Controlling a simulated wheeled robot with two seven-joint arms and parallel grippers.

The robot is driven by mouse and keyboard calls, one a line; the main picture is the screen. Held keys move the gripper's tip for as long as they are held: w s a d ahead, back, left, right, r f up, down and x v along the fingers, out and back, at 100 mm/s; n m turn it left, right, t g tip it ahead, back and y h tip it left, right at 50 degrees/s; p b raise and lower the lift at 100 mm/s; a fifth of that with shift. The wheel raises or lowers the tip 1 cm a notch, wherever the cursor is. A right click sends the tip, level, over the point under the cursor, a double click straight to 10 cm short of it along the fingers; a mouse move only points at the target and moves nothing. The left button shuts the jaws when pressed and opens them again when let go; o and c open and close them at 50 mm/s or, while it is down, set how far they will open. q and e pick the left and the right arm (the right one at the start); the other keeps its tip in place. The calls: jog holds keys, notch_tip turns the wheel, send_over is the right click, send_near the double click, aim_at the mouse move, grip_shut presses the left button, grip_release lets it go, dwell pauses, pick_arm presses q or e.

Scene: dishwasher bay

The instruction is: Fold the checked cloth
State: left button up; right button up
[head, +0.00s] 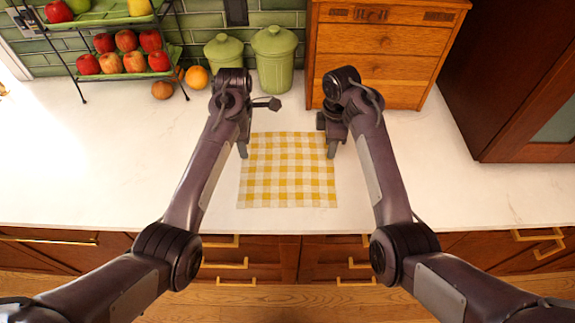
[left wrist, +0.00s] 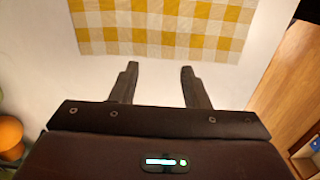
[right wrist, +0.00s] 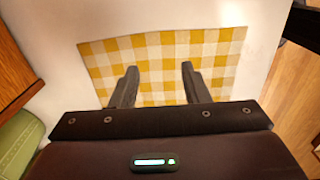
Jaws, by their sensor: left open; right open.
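The yellow and white checked cloth (head: 287,178) lies flat and spread out on the white counter, near its front edge. My left gripper (head: 243,150) is at the cloth's far left corner, open and empty; in the left wrist view its fingers (left wrist: 158,72) point at the cloth (left wrist: 160,28) with a strip of counter between. My right gripper (head: 332,148) is at the far right corner, open and empty; in the right wrist view its fingers (right wrist: 159,72) overlap the cloth (right wrist: 160,55). I cannot tell whether either gripper touches the cloth.
Green lidded canisters (head: 273,62) and a wooden drawer box (head: 385,50) stand behind the arms. A tiered rack (head: 120,72) of apples stands at the back left, with an orange (head: 196,77) beside it. The counter (head: 420,185) is clear on both sides of the cloth.

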aim_at(249, 167)
pick_arm(q)
notch_tip(249, 167, down, 6)
jog(key=shift+f, duration=0.25)
pick_arm(e)
notch_tip(249, 167, down, 6)
jog(key=shift+f, duration=0.25)
pick_arm(q)
jog(key=shift+s+f, duration=0.1)
jog(key=shift+f, duration=0.45)
pick_arm(e)
jog(key=shift+s+f, duration=0.1)
jog(key=shift+f, duration=0.45)
pick_arm(q)
jog(key=shift+f, duration=0.2)
pick_arm(e)
jog(key=shift+f, duration=0.2)
pick_arm(q)
jog(key=shift+r, duration=0.1)
jog(key=shift+c, duration=0.5)
pick_arm(e)
jog(key=shift+r, duration=0.1)
jog(key=shift+c, duration=0.5)
pick_arm(q)
grip_shut()
pick_arm(e)
grip_shut()
pick_arm(q)
jog(key=shift+r, duration=0.1)
pick_arm(e)
jog(key=shift+r, duration=0.1)
